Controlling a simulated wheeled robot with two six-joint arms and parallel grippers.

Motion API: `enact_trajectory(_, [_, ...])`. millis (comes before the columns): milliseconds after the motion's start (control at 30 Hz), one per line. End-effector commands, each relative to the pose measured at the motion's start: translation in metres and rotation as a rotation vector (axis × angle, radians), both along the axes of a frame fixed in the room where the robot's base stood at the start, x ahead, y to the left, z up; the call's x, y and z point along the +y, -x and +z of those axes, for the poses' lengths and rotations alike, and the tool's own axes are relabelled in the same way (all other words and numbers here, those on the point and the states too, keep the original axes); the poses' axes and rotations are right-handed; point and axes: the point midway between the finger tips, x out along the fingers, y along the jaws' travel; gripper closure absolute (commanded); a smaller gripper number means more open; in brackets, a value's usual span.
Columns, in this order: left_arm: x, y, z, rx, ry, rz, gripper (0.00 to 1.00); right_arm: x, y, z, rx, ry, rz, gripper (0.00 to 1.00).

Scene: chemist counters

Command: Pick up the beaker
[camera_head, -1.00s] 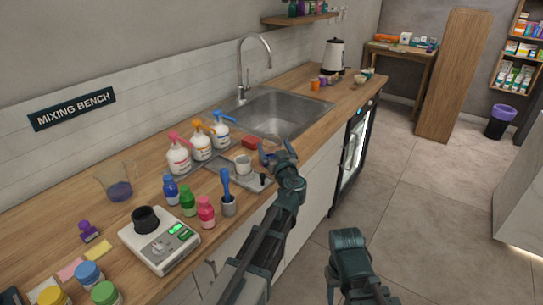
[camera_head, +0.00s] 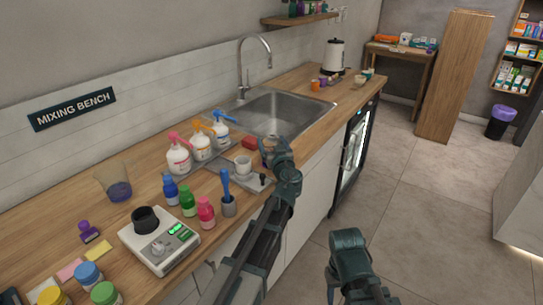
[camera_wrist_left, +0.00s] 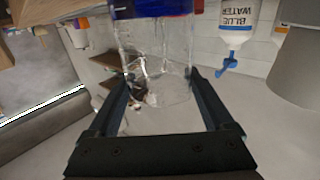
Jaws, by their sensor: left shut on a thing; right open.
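My left gripper (camera_head: 272,152) is over the bench's front edge beside the sink. In the left wrist view, its fingers (camera_wrist_left: 160,88) are shut around a clear glass beaker (camera_wrist_left: 155,52) with blue at one end. In the head view the hand mostly hides this beaker. Whether it touches the bench is hard to tell. A second clear beaker (camera_head: 113,181) with purple liquid stands far left on the bench. My right gripper (camera_head: 350,250) is open and empty, low over the floor in front of the bench.
Left of my left gripper stand a white cup (camera_head: 243,165), a grey tray (camera_head: 213,168), a mortar with blue pestle (camera_head: 228,203) and several bottles. A red block (camera_head: 249,142) lies behind.

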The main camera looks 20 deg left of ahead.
Motion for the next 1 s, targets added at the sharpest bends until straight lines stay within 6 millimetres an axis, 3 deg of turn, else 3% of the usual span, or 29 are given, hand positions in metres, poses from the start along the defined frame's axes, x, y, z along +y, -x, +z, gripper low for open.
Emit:
enact_trajectory(567, [0.000,0.000,0.003,0.000,0.000,0.000,1.00,0.000,0.000,0.003,0.000,0.000,0.000,0.50])
enact_trajectory(1000, [0.000,0.000,0.026,0.000,0.000,0.000,1.00,0.000,0.000,0.026,0.000,0.000,0.000,0.50])
